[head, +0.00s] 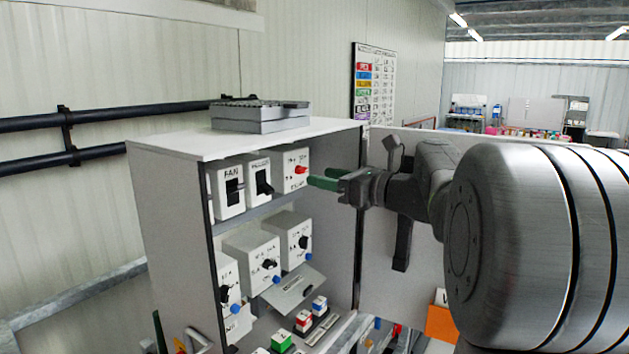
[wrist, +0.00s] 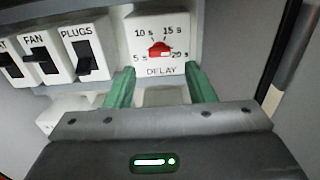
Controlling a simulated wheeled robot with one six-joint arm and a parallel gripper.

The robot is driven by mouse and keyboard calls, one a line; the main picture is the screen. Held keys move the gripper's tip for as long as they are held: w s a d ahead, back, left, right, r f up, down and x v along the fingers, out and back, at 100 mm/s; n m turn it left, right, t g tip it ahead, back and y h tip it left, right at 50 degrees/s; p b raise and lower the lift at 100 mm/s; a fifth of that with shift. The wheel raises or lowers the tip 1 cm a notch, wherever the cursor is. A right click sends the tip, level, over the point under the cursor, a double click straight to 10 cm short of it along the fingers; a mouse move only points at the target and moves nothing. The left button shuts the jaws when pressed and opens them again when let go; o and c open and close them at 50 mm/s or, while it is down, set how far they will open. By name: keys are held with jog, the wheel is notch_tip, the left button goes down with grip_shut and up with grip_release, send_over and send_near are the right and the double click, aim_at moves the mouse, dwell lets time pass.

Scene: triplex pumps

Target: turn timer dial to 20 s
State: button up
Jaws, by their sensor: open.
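The timer dial is a red knob (wrist: 160,49) on a white box labelled DELAY (wrist: 183,24), with marks 5 s, 10 s, 15 s and 20 s around it. A pale patch shows on the knob's lower right side, but I cannot tell surely which mark it points to. In the head view the red knob (head: 300,170) is on the upper shelf's right-hand box. My gripper (wrist: 160,82) is open, its green fingers spread below the dial, one towards each side. Nothing is between them. In the head view my gripper (head: 324,181) is just right of the box, apart from the knob.
A PLUGS switch (wrist: 84,55) and a FAN switch (wrist: 42,58) stand left of the dial box. The cabinet's open door (head: 385,285) is at the right. Lower shelves hold more knob boxes (head: 253,258). A grey case (head: 258,116) lies on top.

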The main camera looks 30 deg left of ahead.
aim_at(301, 170)
jog(key=d+b, duration=0.2)
jog(key=d, duration=0.7)
jog(key=shift+s+d, duration=0.25)
jog(key=shift+s, duration=0.15)
jog(key=shift+a, duration=0.15)
jog(key=w+a+p, duration=0.1)
jog(key=a+p, duration=0.2)
jog(key=a, duration=1)
jog(key=shift+a+p, duration=0.3)
jog(key=shift+p, duration=0.05)
jog(key=shift+w+d, duration=0.1)
jog(key=shift+d, duration=0.05)
